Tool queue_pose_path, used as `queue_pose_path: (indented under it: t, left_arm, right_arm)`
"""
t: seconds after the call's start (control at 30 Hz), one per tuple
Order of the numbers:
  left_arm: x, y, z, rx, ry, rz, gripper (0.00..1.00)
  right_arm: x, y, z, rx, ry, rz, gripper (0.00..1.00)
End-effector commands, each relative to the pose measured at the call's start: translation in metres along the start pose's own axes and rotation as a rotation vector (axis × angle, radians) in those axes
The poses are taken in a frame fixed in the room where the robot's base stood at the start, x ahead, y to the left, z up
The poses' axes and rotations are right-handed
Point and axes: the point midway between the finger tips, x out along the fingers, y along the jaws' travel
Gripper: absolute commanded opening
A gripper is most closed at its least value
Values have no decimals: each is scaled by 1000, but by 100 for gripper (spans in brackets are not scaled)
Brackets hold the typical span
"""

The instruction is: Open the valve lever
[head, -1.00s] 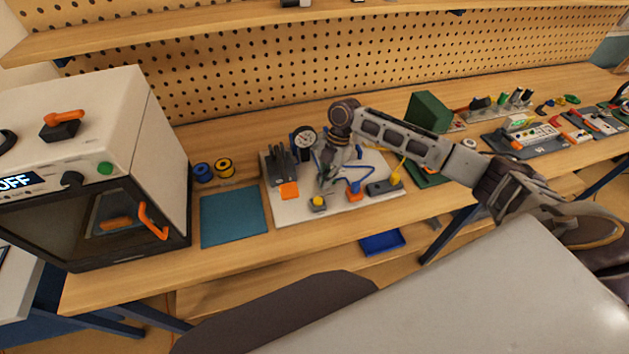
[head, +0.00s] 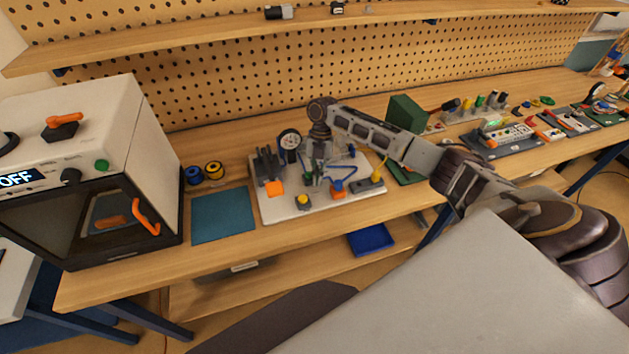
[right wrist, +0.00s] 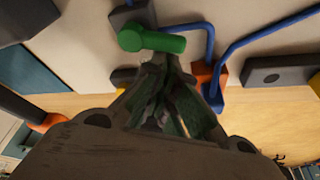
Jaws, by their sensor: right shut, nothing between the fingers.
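A green valve lever (right wrist: 152,40) lies crosswise just beyond my right fingertips in the right wrist view, on a dark valve body (right wrist: 132,14). In the head view it is a small green spot (head: 307,180) on the white board (head: 272,212), partly hidden. My right gripper (right wrist: 165,66) is shut and empty. Its tips are beside the lever's middle, touching or nearly so; I cannot tell which. In the head view the right gripper (head: 318,168) hangs down over the board. My left gripper is not in view.
Close around the gripper are a round gauge (head: 290,142), an orange block (head: 338,186) with blue tubing, a yellow button (head: 303,200) and a grey block (head: 370,184). A teal mat (head: 222,215) lies clear left of the board. An oven-like box (head: 150,140) stands further left.

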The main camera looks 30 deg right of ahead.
Motion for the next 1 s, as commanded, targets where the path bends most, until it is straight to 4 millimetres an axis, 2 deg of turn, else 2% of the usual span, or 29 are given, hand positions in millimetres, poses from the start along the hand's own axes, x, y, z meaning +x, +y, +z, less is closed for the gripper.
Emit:
queue_pose_path:
  t: [0.17, 0.57, 1.0]
  left_arm:
    - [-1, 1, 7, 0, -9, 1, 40]
    - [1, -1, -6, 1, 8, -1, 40]
    - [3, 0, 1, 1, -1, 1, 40]
  right_arm:
    - [-1, -1, 3, 5, -1, 1, 0]
    - [-1, 5, 5, 5, -1, 2, 0]
    - [-4, 17, 7, 3, -4, 8, 0]
